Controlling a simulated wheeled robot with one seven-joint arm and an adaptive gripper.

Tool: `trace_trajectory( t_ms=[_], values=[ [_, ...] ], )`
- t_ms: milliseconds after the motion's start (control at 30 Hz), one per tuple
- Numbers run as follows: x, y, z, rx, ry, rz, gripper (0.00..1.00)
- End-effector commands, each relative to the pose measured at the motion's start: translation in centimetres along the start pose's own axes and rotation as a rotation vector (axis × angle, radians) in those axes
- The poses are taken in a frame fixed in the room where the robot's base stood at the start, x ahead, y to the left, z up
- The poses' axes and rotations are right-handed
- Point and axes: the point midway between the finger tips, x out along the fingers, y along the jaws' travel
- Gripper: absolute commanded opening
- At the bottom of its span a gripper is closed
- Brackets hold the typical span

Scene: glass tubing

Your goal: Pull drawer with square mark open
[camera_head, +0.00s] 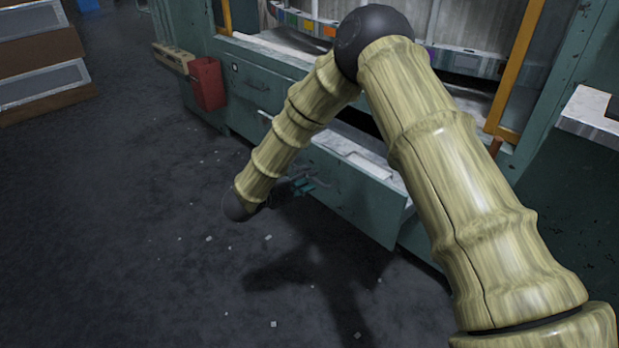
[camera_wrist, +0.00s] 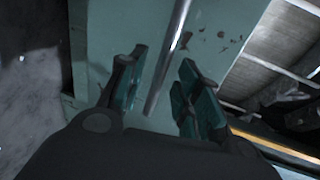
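A small white square mark (camera_head: 235,68) is on the upper left of a closed green drawer (camera_head: 270,92) in the head view. Right of it, another green drawer (camera_head: 360,200) stands pulled out, with its pale inside partly showing; I see no mark on its visible front. My gripper (camera_head: 306,186) is low in front of this open drawer. In the wrist view a metal bar handle (camera_wrist: 168,58) runs between the open fingers of my gripper (camera_wrist: 156,92), with gaps on both sides. My arm hides part of the open drawer's front.
A red box (camera_head: 208,84) hangs at the bench's left end, by a beige strip (camera_head: 174,58). The dark floor (camera_head: 130,220) at left is clear apart from small scraps. Shelves (camera_head: 40,60) stand at far left.

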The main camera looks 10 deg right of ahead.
Motion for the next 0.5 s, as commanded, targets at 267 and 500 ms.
trace_trajectory(
  t_ms=[267,500],
  values=[
    [-5.3,0.1,0.1,-0.002,-0.003,0.000,0.34],
    [-8.6,0.0,0.1,0.000,-0.003,0.000,0.34]
  ],
)
